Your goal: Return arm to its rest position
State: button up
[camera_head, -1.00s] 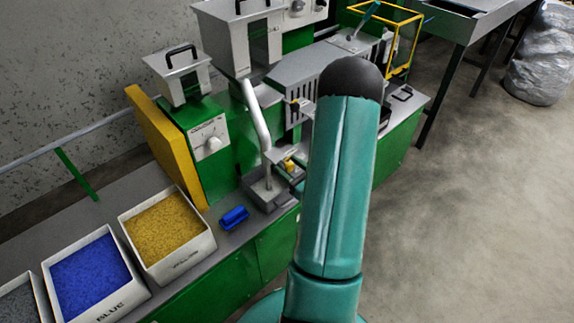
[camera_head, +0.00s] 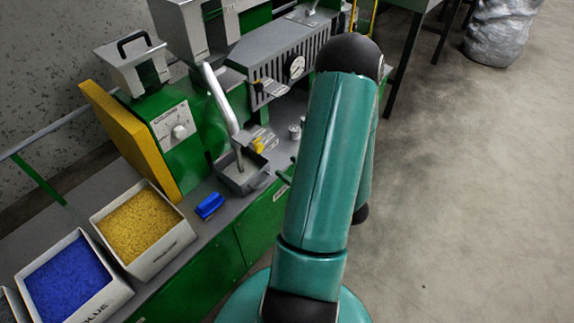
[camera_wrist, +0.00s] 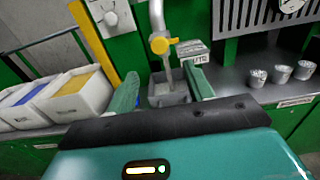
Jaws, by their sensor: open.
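My teal arm (camera_head: 322,165) rises through the middle of the head view. It hides part of the machine and bench, and my gripper cannot be made out there. In the wrist view my gripper (camera_wrist: 162,76) shows two green fingers spread apart with nothing held between them. A grey square tray (camera_wrist: 158,92) under a metal spout with a yellow valve (camera_wrist: 159,45) appears beyond and between the fingers. I cannot tell the exact distance. No cable can be made out.
White bins of yellow (camera_head: 142,222) and blue (camera_head: 65,280) pellets stand on the bench at left. A small blue object (camera_head: 210,205) lies near the grey tray (camera_head: 243,178). Several metal cups (camera_wrist: 282,73) stand at right. Open concrete floor (camera_head: 480,200) lies right of my arm.

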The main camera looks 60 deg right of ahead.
dwell(0.3)
jog(key=w+a+r+n+g+y, duration=0.45)
jog(key=a+n+y, duration=0.3)
jog(key=a, duration=0.25)
jog(key=w+a+r+n+g+y, duration=0.3)
jog(key=w+a+r+n+y, duration=0.25)
jog(key=a+n, duration=0.35)
jog(key=s+a+r+n+g+h, duration=0.3)
jog(key=a+n+g, duration=0.2)
jog(key=a+n, duration=0.15)
jog(key=s+a+r+n+g+h, duration=0.3)
jog(key=a+n+g, duration=0.1)
jog(key=a+n, duration=0.25)
notch_tip(320, 180, up, 8)
jog(key=n+t+h, duration=0.4)
jog(key=n+h, duration=0.1)
jog(key=n, duration=0.2)
jog(key=shift+w+a+r+n, duration=0.15)
jog(key=shift+a+r+n, duration=0.05)
jog(key=shift+a+n, duration=0.2)
